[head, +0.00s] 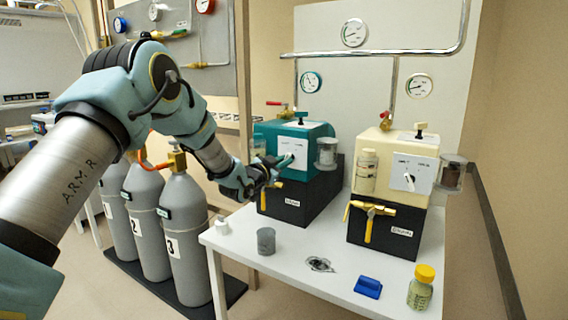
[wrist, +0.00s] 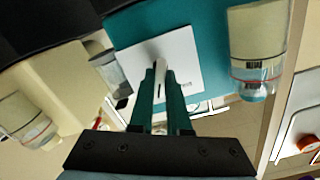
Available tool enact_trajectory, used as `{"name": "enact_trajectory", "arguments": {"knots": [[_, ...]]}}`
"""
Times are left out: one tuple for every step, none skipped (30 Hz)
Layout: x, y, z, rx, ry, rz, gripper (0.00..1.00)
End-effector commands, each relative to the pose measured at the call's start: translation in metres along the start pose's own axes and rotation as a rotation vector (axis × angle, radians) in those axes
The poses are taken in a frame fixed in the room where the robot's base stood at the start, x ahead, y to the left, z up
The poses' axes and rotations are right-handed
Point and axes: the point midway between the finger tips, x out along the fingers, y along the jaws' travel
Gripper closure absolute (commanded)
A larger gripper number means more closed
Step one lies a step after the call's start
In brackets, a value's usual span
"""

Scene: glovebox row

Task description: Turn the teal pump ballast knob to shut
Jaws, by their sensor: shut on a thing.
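The teal pump (head: 320,134) stands at the back left of the white bench on a black base. It also fills the top of the wrist view (wrist: 205,25). Its white dial plate (head: 293,147) faces outward and shows again in the wrist view (wrist: 187,55). My gripper (head: 284,162) reaches the plate from the left.
A cream pump (head: 398,153) with a similar knob and a yellow valve (head: 370,210) stands to the right. A grey cup (head: 266,241), a blue block (head: 368,287) and a yellow-capped bottle (head: 421,287) are on the bench. Grey gas cylinders (head: 184,240) stand left of it.

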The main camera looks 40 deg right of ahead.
Motion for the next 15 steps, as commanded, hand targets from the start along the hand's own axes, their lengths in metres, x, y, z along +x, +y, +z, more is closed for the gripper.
{"name": "enact_trajectory", "arguments": {"knots": [[-0.0004, -0.0004, 0.0017, -0.028, -0.001, -0.001, 1.0], [-0.0005, -0.0005, 0.0019, -0.049, -0.001, -0.001, 1.0], [-0.0004, -0.0002, 0.0017, -0.076, -0.001, -0.001, 1.0], [-0.0004, -0.0001, 0.0015, -0.098, -0.001, -0.001, 1.0], [-0.0004, -0.0003, 0.0016, -0.118, -0.001, -0.001, 1.0], [-0.0004, -0.0005, 0.0015, -0.147, 0.0, -0.001, 1.0], [-0.0005, -0.0006, 0.0015, -0.169, 0.0, -0.001, 1.0], [-0.0005, -0.0007, 0.0015, -0.189, 0.0, -0.001, 1.0], [-0.0005, -0.0006, 0.0015, -0.216, 0.0, -0.001, 1.0], [-0.0004, -0.0003, 0.0014, -0.235, 0.0, 0.0, 1.0], [-0.0004, -0.0002, 0.0013, -0.255, -0.001, 0.0, 1.0], [-0.0005, -0.0006, 0.0015, -0.278, -0.001, 0.0, 1.0], [-0.0005, -0.0008, 0.0016, -0.296, -0.001, 0.0, 1.0], [-0.0005, -0.0008, 0.0015, -0.311, -0.001, 0.0, 1.0], [-0.0004, -0.0005, 0.0013, -0.332, -0.001, 0.0, 1.0]]}}
